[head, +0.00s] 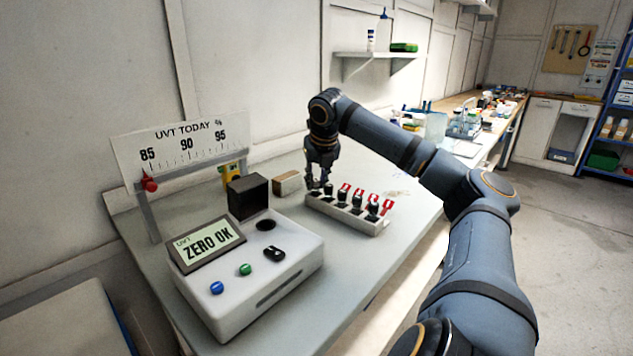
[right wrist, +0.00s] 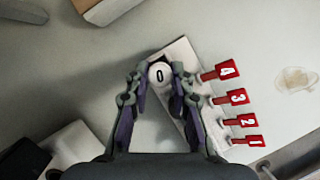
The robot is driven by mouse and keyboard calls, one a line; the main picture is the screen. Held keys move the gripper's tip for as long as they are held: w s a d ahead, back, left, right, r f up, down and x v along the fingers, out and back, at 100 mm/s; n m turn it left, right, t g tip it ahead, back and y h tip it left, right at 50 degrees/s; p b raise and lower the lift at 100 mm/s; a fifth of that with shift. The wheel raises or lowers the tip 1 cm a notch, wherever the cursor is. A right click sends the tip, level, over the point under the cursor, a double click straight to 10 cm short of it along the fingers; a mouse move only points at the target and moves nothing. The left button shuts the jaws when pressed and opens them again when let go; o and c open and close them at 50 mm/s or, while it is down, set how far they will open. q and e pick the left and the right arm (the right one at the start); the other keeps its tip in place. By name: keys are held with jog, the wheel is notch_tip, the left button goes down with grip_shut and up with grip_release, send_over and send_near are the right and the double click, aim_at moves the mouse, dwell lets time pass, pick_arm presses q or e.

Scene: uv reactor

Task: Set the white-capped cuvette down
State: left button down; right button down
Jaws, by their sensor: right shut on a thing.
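The white-capped cuvette (right wrist: 160,74) shows from above in the right wrist view, its round cap marked 0. My right gripper (right wrist: 160,86) is shut on it, one finger on each side. In the head view my right gripper (head: 315,185) points down at the far left end of the pale cuvette rack (head: 374,226). The rack also shows in the right wrist view (right wrist: 181,54). The cuvette's body is hidden below its cap, so I cannot tell whether it sits in the rack or just above it. My left gripper is not in view.
Several dark cuvettes with red numbered tags (head: 388,206) stand along the rack, right beside the gripper. The white UVT meter (head: 300,262), reading ZERO OK, has a dark round well (head: 266,225). A black box (head: 248,197) and a small brown-and-white block (head: 287,183) stand behind.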

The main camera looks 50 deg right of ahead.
jog(key=shift+f, duration=0.2)
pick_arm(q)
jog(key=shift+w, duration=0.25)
pick_arm(e)
jog(key=c, duration=1.1)
grip_release()
jog(key=shift+c, duration=0.2)
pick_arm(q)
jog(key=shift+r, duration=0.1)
pick_arm(e)
jog(key=shift+r, duration=0.1)
jog(key=shift+r, duration=0.3)
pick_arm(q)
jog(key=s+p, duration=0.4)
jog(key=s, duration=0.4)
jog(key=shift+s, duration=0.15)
pick_arm(e)
jog(key=v, duration=1.1)
jog(key=shift+r, duration=0.3)
jog(key=shift+s+a, duration=0.1)
